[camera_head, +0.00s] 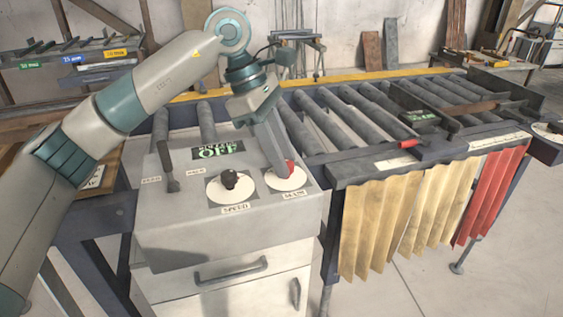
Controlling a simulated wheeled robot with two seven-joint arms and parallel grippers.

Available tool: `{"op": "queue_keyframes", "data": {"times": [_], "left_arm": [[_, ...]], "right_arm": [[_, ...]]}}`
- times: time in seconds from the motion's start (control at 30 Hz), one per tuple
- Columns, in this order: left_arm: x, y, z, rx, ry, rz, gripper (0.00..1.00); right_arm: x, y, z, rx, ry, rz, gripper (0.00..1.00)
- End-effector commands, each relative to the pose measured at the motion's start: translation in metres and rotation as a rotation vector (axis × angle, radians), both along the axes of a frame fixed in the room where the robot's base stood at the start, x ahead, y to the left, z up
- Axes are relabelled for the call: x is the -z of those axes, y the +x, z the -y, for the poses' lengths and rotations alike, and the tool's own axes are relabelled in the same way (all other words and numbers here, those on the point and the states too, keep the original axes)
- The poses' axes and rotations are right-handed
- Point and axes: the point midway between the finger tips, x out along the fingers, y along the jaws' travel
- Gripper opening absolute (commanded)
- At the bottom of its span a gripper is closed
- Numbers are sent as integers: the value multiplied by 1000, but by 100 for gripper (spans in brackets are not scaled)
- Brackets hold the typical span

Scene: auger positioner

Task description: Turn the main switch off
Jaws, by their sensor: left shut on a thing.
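The main switch (289,168) is a red knob on a white round dial (286,182), with a label reading MAIN below it. It sits at the right of the grey control box (190,230). My left gripper (285,165) reaches down from above and is shut on the red knob, hiding part of it. The exact angle of the knob is hard to tell. A green display (218,150) on the box reads OFF in its lower line. My right gripper is not in view.
A black speed knob (230,179) on its own dial stands just left of the main switch. A dark upright lever (166,165) stands at the box's left. A roller conveyor (345,115) runs behind and to the right. Yellow and red curtains (400,220) hang from its front.

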Motion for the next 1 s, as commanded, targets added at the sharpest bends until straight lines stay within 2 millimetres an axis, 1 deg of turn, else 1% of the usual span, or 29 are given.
{"op": "queue_keyframes", "data": {"times": [0.1, 0.3, 0.5, 0.87, 0.9, 0.93, 1.0], "left_arm": [[-1, 2, 1, 76, -3, 2, 4], [-1, 2, 1, 166, -2, 2, 4], [-2, 2, 1, 200, -2, 3, 4], [-2, 2, 1, 203, -1, 4, 4], [-2, 2, 1, 203, -1, 4, 36], [-2, 2, 1, 203, -1, 4, 43], [-1, 2, 1, 203, -1, 3, 44]], "right_arm": [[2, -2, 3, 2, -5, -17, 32], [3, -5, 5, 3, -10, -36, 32], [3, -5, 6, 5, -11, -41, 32], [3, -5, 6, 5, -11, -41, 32], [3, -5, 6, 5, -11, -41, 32], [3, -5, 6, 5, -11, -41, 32], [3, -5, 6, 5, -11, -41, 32]]}}
